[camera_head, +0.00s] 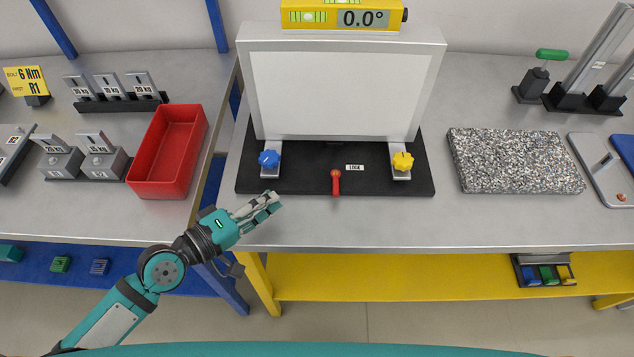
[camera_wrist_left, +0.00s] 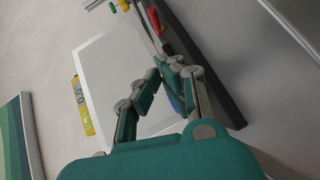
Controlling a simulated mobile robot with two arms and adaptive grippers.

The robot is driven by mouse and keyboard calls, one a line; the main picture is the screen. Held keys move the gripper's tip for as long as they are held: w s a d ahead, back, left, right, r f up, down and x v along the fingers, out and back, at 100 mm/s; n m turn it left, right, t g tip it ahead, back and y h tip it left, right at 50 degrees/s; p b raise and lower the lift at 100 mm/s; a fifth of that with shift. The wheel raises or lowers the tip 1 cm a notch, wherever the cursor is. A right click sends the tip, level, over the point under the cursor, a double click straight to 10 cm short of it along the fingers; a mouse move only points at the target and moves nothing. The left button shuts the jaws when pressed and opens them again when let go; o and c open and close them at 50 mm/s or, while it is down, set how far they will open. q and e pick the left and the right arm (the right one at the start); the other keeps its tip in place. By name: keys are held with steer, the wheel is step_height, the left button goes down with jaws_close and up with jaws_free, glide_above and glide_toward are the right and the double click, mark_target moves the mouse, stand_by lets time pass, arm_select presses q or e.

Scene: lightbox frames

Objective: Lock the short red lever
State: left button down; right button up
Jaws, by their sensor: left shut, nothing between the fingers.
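The short red lever (camera_head: 336,183) stands at the front middle of the black base (camera_head: 290,183) under a white panel, beside a small label reading LOCK (camera_head: 355,168). Its handle points toward the front edge. My left gripper (camera_head: 272,199) is shut and empty, left of the lever and apart from it, near the front left corner of the base. In the left wrist view the red lever (camera_wrist_left: 155,20) shows beyond the fingertips (camera_wrist_left: 170,68). My right gripper is in neither view.
A blue knob (camera_head: 269,159) and a yellow knob (camera_head: 402,161) flank the lever. A level reading 0.0° (camera_head: 345,16) sits on the panel (camera_head: 345,90). A red tray (camera_head: 166,155) stands left, a granite slab (camera_head: 512,160) right. The tabletop before the base is clear.

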arm_select(q)
steer(key=p, duration=0.2)
glide_toward(335, 175)
steer(key=w, duration=0.2)
steer(key=w+a, duration=0.1)
steer(key=shift+r, duration=0.25)
steer(key=d, duration=0.1)
steer(key=d+f, duration=0.1)
steer(key=d, duration=0.1)
steer(key=shift+w+d+p, duration=0.1)
steer(key=shift+d+p, duration=0.05)
steer(key=shift+p, duration=0.2)
steer(key=shift+d+f, duration=0.15)
steer(key=shift+d, duration=0.25)
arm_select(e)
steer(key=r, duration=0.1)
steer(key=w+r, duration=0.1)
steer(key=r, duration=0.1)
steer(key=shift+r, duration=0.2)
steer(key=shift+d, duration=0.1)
